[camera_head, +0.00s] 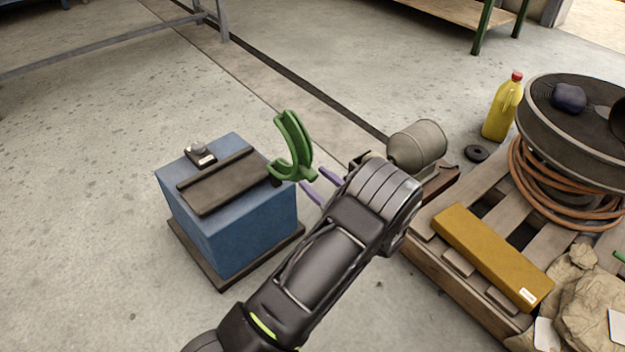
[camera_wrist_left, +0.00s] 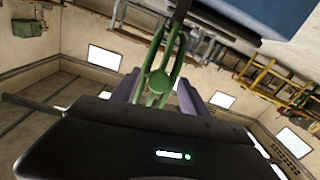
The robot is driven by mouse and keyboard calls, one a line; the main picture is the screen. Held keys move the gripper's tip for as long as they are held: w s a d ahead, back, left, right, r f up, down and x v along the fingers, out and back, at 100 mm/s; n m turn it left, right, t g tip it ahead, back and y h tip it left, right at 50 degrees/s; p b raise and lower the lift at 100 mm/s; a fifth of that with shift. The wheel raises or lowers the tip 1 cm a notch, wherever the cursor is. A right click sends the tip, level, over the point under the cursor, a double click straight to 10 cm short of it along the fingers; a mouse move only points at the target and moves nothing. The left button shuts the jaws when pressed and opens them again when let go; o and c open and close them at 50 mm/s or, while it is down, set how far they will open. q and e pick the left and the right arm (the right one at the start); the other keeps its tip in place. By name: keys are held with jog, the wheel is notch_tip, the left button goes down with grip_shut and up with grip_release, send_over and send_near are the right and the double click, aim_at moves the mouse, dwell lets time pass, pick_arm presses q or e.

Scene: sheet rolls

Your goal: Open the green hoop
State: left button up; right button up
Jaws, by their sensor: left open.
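The green hoop (camera_head: 293,150) is a curved double band standing up at the right end of the dark top plate on the blue box (camera_head: 240,215). In the left wrist view the green hoop (camera_wrist_left: 158,84) runs up the middle, between the two purple fingers. My left gripper (camera_head: 312,178) is open, its purple fingers just right of the hoop's lower part. I cannot tell whether the fingers touch the hoop. My right gripper is not in view.
A wooden pallet (camera_head: 455,262) at the right bears a cable reel (camera_head: 570,130), an ochre bar (camera_head: 490,255), sacks and a grey motor-like cylinder (camera_head: 417,146). A yellow bottle (camera_head: 502,108) stands behind it. The floor left of the box is clear.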

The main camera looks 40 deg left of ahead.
pick_arm(q)
jog(key=shift+x, duration=1)
jog(key=shift+c, duration=0.3)
grip_shut()
dwell(0.4)
